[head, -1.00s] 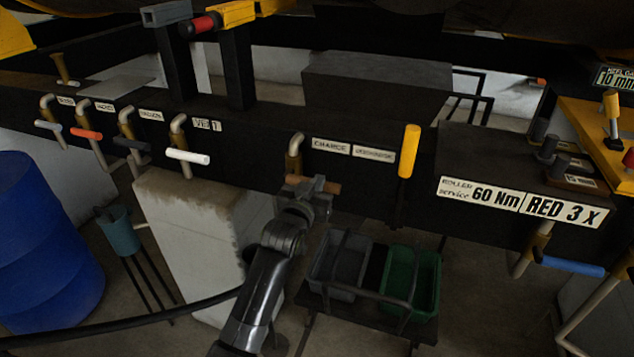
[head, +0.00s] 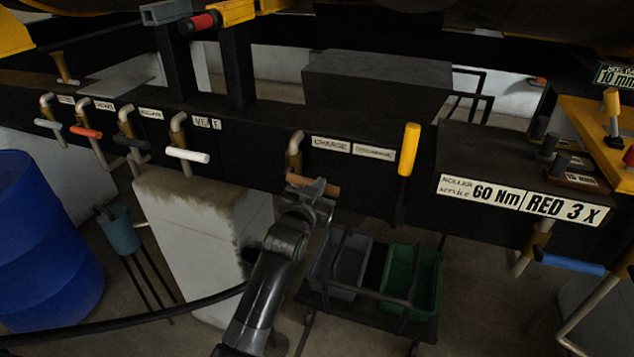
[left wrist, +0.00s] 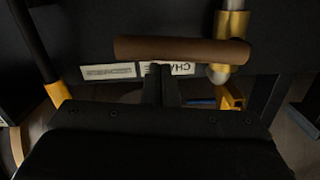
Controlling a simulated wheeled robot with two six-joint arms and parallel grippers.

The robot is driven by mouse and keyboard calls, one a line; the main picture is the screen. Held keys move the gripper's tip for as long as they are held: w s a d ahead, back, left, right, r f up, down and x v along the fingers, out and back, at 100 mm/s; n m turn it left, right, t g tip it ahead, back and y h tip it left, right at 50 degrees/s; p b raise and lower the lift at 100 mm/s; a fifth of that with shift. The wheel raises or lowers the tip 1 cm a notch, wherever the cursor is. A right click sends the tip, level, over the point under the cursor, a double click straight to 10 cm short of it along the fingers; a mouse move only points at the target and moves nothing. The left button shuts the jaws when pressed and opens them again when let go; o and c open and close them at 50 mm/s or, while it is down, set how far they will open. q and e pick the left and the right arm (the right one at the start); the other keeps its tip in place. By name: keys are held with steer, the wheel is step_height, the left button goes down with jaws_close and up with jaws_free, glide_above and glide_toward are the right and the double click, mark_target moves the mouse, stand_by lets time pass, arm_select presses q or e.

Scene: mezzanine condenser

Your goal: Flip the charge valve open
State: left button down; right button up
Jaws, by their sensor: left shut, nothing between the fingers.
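The charge valve has a brown handle (head: 313,185) that lies crosswise below its brass and grey pipe (head: 295,150), left of the CHARGE label (head: 331,145). My left gripper (head: 318,190) is shut and empty, right at the handle in the head view. In the left wrist view the handle (left wrist: 180,50) runs across the picture just beyond the shut fingertips (left wrist: 159,72); I cannot tell whether they touch it. The brass fitting (left wrist: 231,35) is at its right end there. My right gripper is not in view.
Other valves with a white handle (head: 187,155), an orange handle (head: 86,132) and others line the beam to the left. A yellow handle (head: 409,149) stands to the right. Grey (head: 340,281) and green bins (head: 411,281) sit below. A blue barrel (head: 40,240) stands at left.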

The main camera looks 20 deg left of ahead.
arm_select(q)
steer(key=a+f+m+y, duration=0.1)
steer(key=a+f+m, duration=0.6)
steer(key=f+m, duration=0.4)
steer(key=shift+w+m+t, duration=0.15)
steer(key=shift+m+t, duration=0.15)
steer(key=shift+m, duration=2.4)
steer(key=shift+a+r, duration=0.1)
steer(key=shift+a, duration=0.05)
